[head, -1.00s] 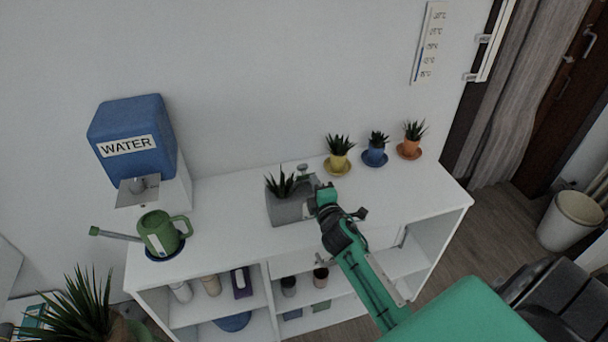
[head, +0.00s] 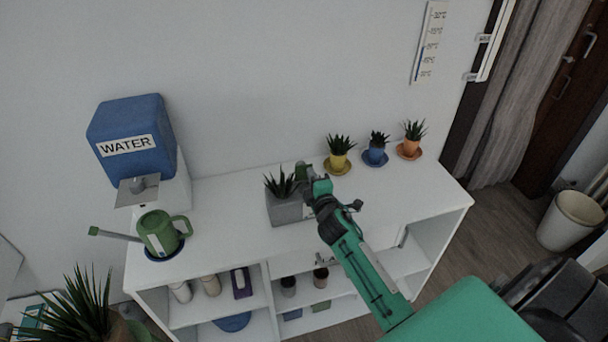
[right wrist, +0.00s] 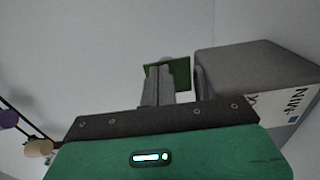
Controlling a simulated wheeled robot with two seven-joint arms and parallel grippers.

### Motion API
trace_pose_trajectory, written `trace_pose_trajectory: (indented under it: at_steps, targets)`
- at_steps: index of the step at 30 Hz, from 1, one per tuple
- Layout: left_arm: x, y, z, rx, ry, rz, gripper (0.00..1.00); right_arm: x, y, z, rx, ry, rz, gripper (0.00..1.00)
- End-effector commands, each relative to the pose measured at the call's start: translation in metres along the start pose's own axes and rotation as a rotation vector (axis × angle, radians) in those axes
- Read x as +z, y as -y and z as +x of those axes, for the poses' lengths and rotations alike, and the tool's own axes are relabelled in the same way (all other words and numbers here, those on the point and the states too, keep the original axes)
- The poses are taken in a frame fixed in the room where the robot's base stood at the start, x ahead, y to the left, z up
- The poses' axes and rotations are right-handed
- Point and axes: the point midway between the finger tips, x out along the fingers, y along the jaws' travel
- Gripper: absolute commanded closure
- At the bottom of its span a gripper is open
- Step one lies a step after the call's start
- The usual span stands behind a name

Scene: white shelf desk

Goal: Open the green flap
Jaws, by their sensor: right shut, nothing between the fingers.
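The green flap (right wrist: 181,72) shows in the right wrist view as a small green panel just beyond my fingertips. In the head view a small dark green piece (head: 301,170) stands at the back right of the grey planter (head: 288,209); it seems to be the same flap. My right gripper (right wrist: 160,80) is shut and empty, with its fingers at the flap; I cannot tell if they touch. In the head view my right gripper (head: 309,181) is beside the planter's right side and partly hides it. My left gripper is out of view.
The planter also shows in the right wrist view (right wrist: 235,75), close to the fingers. Yellow (head: 340,163), blue (head: 375,157) and orange (head: 409,149) pots stand behind to the right. A green watering can (head: 160,233) and blue water dispenser (head: 130,135) are at left.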

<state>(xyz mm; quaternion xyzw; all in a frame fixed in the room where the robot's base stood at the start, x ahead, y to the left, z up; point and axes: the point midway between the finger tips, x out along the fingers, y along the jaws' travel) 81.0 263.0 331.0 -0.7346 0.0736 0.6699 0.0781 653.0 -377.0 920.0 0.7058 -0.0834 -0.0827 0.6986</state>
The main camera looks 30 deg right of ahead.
Motion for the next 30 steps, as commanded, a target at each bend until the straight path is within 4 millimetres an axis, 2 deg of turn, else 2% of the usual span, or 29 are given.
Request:
trace_pose_trajectory:
  at_steps: [7, 30]
  targets:
    - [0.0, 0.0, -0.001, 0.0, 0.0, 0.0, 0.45, 0.0, 0.0, -0.003, -0.001, 0.0, 0.0, 1.0]
    - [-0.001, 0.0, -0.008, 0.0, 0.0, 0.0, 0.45, 0.0, 0.0, -0.057, -0.001, 0.0, 0.0, 1.0]
